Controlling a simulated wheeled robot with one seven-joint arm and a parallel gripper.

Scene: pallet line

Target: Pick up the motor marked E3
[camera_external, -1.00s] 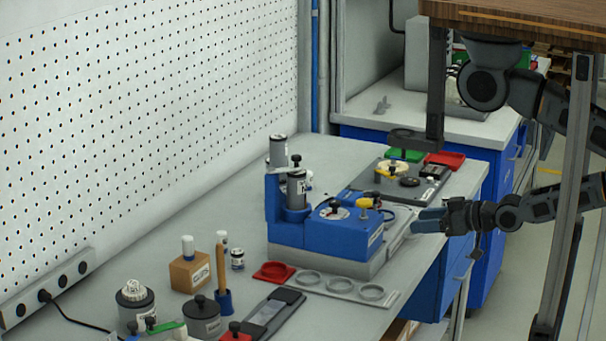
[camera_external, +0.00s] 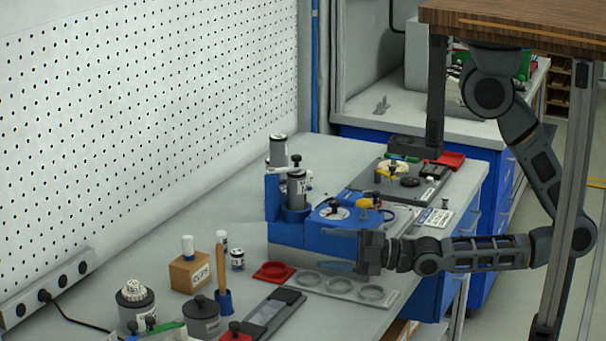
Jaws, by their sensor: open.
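Several cylinders that could be motors show, but I cannot read E3 on any of them. A grey cylinder (camera_external: 297,190) with a white label and black knob stands upright in the blue fixture (camera_external: 287,236). Another grey cylinder (camera_external: 278,150) stands just behind it. At the front left are a dark grey cylinder (camera_external: 202,320) with a black knob and a cylinder with a white toothed top (camera_external: 132,308). My gripper (camera_external: 338,250) is open and empty, pointing left in front of the blue fixture. It hides part of the fixture's front; whether it touches is unclear.
A grey plate with round rings (camera_external: 340,286) and a red tray (camera_external: 273,272) lie below my gripper. A block marked CLIPS (camera_external: 190,271) and a wooden-handled tool (camera_external: 221,270) stand left. A dark parts board (camera_external: 425,193) lies behind. The bench surface by the pegboard is mostly clear.

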